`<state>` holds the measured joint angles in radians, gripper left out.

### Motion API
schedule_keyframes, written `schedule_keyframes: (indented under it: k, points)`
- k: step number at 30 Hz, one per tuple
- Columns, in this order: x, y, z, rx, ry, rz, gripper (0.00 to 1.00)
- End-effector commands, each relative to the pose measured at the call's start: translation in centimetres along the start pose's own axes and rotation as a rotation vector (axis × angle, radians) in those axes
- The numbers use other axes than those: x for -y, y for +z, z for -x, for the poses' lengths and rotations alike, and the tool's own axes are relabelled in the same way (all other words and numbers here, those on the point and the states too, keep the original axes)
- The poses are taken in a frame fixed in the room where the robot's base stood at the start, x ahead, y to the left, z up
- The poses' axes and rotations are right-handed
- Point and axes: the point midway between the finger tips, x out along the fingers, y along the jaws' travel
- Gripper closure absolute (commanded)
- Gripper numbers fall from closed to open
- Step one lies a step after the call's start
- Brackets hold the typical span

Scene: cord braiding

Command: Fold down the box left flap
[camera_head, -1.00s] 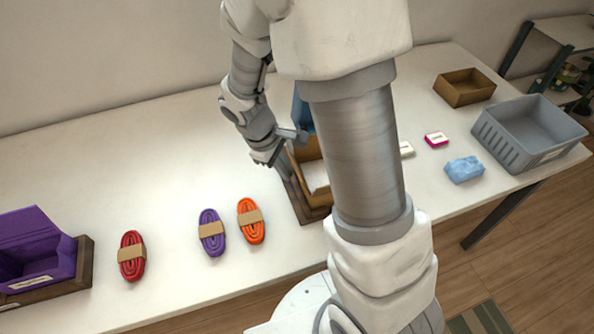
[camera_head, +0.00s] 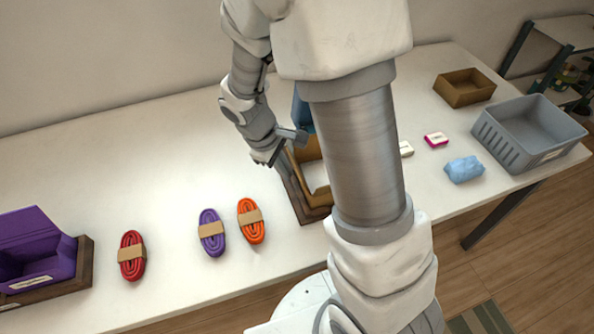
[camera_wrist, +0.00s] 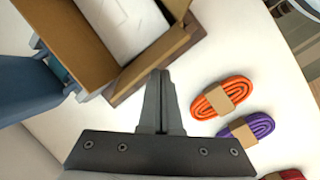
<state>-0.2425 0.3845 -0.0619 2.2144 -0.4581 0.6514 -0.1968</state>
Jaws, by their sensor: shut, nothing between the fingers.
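The brown box (camera_head: 308,150) stands on a dark wooden base (camera_head: 294,190), partly hidden behind my arm in the head view. A blue lid-like panel rises at its back; in the wrist view this blue panel (camera_wrist: 28,90) is at the left. The wrist view shows the box (camera_wrist: 72,40) at the top, with white inside. My gripper (camera_wrist: 161,73) is shut and empty, its tips just outside the near wall. In the head view my gripper (camera_head: 274,163) is at the box's left side. I cannot tell the left flap apart from the wall, nor whether the fingers touch it.
Orange (camera_head: 251,221), purple (camera_head: 211,232) and red (camera_head: 132,255) cord bundles lie left of the box. A purple box (camera_head: 38,250) is at the far left. A grey bin (camera_head: 530,130), a brown tray (camera_head: 464,87) and a blue bundle (camera_head: 464,169) are at right. The table behind the cords is clear.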

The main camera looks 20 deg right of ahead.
Motion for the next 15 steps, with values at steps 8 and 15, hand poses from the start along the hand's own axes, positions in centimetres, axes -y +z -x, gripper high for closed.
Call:
schedule_keyframes:
  k: [8,15]
  points:
    - [-0.85,0.85,-0.36,0.001,0.0,-0.002,1.0]
    - [-0.97,0.94,-0.42,0.0,0.0,0.0,1.0]
